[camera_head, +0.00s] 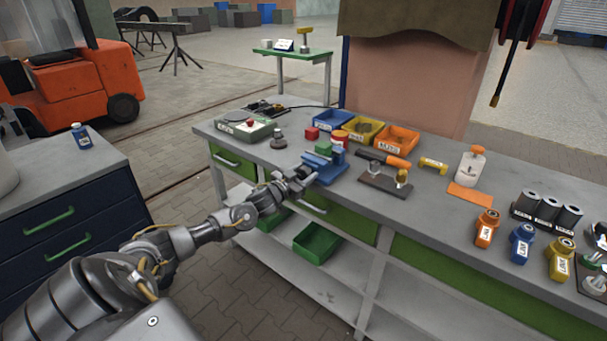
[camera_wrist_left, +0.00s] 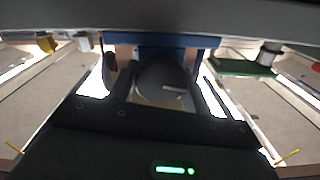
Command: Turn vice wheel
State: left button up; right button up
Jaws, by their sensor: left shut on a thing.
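The blue vice (camera_head: 327,167) stands at the front edge of the workbench, with a green block (camera_head: 323,148) at its top. My left gripper (camera_head: 300,178) reaches the vice's front side from the left and is shut on the vice wheel. In the head view the gripper mostly hides the wheel. In the left wrist view the dark round vice wheel (camera_wrist_left: 165,78) sits between the fingers of my left gripper (camera_wrist_left: 160,88), with the blue vice body (camera_wrist_left: 165,40) behind it. My right gripper is not in view.
Blue, yellow and orange bins (camera_head: 396,139) stand behind the vice. A clamp plate with an orange handle (camera_head: 384,183) lies just right of it. A grey-green box (camera_head: 246,127) stands to the left. Green drawers (camera_head: 233,161) are below the bench top.

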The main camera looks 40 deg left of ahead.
pick_arm(q)
jog(key=shift+m, duration=0.3)
jog(key=m, duration=0.5)
jog(key=shift+d+f+m+b, duration=0.1)
jog(key=shift+f+m+b, duration=0.05)
jog(key=shift+m+b, duration=0.25)
jog(key=m+b, duration=0.1)
jog(key=m, duration=0.4)
jog(key=shift+d, duration=0.1)
jog(key=shift+f+m, duration=0.1)
jog(key=shift+m, duration=0.2)
jog(key=o, duration=1)
jog(key=shift+s, duration=0.1)
